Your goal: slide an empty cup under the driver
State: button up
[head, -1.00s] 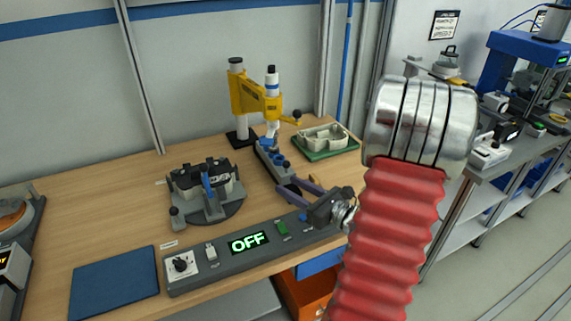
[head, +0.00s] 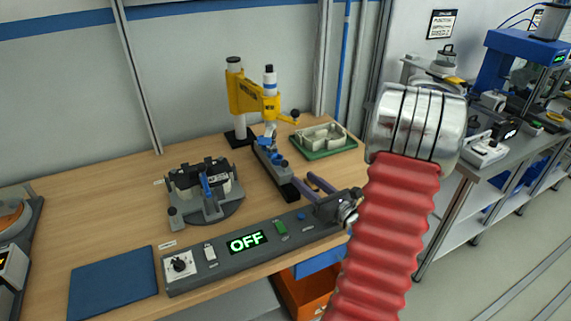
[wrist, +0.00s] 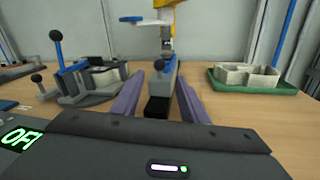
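The yellow driver (head: 250,98) stands upright at the back of the bench; its lower spindle also shows in the wrist view (wrist: 166,35). Below it a grey slide (head: 270,168) with small blue parts runs toward me and ends in a black block (wrist: 157,107). A dark blue ball knob (wrist: 159,65) sits on the slide. I cannot tell which part is the cup or whether it is empty. My gripper (head: 300,184) is open, its purple fingers on either side of the slide's near end in the wrist view (wrist: 158,92). Nothing is visibly held.
A dark clamp fixture (head: 205,190) with a blue lever stands left of the slide. A green tray (head: 325,153) with a pale divided insert lies right of the driver. A grey control panel (head: 210,270) reading OFF runs along the front edge. A blue mat (head: 115,285) lies at left.

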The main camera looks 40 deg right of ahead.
aim_at(287, 166)
jog(key=w, duration=0.7)
jog(key=w+d, duration=0.1)
jog(key=w, duration=0.3)
jog(key=shift+c, duration=0.2)
grip_shut()
dwell(0.3)
